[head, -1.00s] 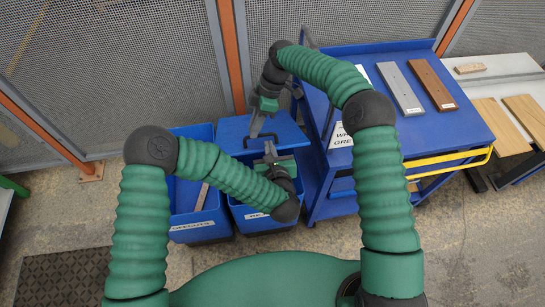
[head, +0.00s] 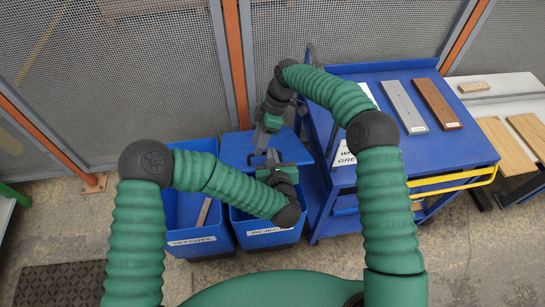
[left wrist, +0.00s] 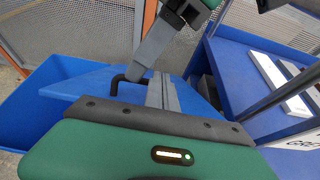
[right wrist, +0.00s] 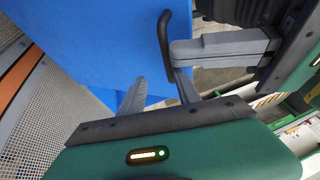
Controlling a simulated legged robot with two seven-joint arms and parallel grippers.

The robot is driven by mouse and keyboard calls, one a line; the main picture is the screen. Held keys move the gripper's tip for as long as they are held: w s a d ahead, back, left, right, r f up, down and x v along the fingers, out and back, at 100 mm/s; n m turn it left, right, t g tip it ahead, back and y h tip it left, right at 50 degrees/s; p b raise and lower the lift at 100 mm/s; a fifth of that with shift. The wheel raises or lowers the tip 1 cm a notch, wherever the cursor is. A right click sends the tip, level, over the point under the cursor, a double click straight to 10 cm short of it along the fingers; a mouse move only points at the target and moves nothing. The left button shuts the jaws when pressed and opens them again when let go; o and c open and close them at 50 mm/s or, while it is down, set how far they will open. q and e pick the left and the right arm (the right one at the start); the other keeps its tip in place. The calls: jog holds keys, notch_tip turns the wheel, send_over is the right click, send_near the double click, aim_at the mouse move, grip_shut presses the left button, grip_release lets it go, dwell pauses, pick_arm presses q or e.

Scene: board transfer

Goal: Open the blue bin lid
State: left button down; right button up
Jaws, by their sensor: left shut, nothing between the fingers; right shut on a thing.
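The right-hand blue bin (head: 266,234) carries a label reading roughly "REJECTS". Its flat blue lid (head: 236,149) lies over the bin's top; how far it is raised I cannot tell. It also shows in the left wrist view (left wrist: 82,82). A black bar handle (right wrist: 164,38) stands on the lid. My right gripper (head: 261,146) is at the handle, shut on it; its fingers show at the handle in the right wrist view (right wrist: 160,90). My left gripper (head: 271,154) is shut and empty, close beside the right fingers; its fingers (left wrist: 161,90) are together in the left wrist view.
An open blue bin (head: 180,246) marked "OFFCUTS" stands at left with a board inside. A blue cart (head: 370,75) with a grey board (head: 405,107), a brown board (head: 437,104) and a yellow handle (head: 450,173) stands close at right. Mesh fencing (head: 110,70) is behind.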

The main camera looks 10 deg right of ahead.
pick_arm(q)
jog(key=shift+w+f, duration=0.35)
jog(key=shift+w, duration=0.1)
pick_arm(e)
jog(key=shift+o, duration=0.5)
jog(key=shift+w+d+f, duration=0.15)
jog(key=shift+w+f, duration=0.3)
jog(key=shift+w, duration=0.15)
pick_arm(q)
jog(key=shift+s+r, duration=0.2)
jog(key=shift+s, duration=0.05)
pick_arm(e)
jog(key=shift+s+r, duration=0.3)
